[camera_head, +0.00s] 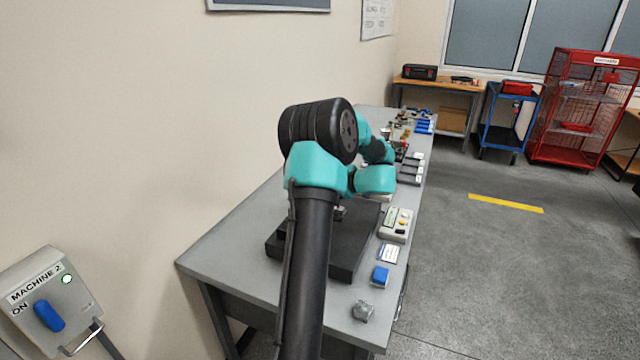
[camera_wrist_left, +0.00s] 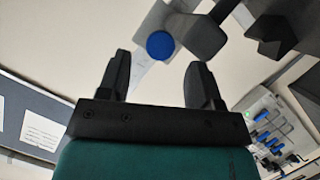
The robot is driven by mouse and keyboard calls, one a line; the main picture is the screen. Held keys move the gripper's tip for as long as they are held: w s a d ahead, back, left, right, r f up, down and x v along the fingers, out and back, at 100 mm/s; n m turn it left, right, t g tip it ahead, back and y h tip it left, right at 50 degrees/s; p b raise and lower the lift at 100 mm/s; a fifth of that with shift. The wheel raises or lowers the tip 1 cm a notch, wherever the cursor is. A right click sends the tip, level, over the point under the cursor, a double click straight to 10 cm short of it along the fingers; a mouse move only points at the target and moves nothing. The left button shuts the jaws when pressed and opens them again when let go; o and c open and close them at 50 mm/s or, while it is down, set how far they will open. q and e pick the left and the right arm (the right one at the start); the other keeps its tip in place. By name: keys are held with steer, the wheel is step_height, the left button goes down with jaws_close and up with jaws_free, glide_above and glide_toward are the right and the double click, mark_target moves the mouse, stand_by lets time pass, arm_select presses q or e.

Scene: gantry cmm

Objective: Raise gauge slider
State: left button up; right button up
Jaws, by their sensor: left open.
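I cannot make out the gauge slider for certain in either view. A black block (camera_head: 350,243) sits on the grey bench, and my arm crosses in front of it and hides most of what stands on it. My left gripper (camera_wrist_left: 158,62) is open and empty in the left wrist view, its two black fingers apart. A round blue disc (camera_wrist_left: 160,45) on a grey part shows beyond and between the fingertips. Whether it belongs to the gauge is unclear. In the head view the left gripper is hidden behind my arm. My right gripper is in neither view.
The grey bench (camera_head: 230,245) runs along the wall, with a button box (camera_head: 396,225), a blue block (camera_head: 380,276) and a small grey part (camera_head: 362,311) on its right edge. A Machine 2 switch box (camera_head: 45,290) is at lower left. Open floor lies right.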

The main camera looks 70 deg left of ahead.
arm_select(q)
steer(key=shift+x, duration=1.95)
steer(key=shift+c, duration=0.2)
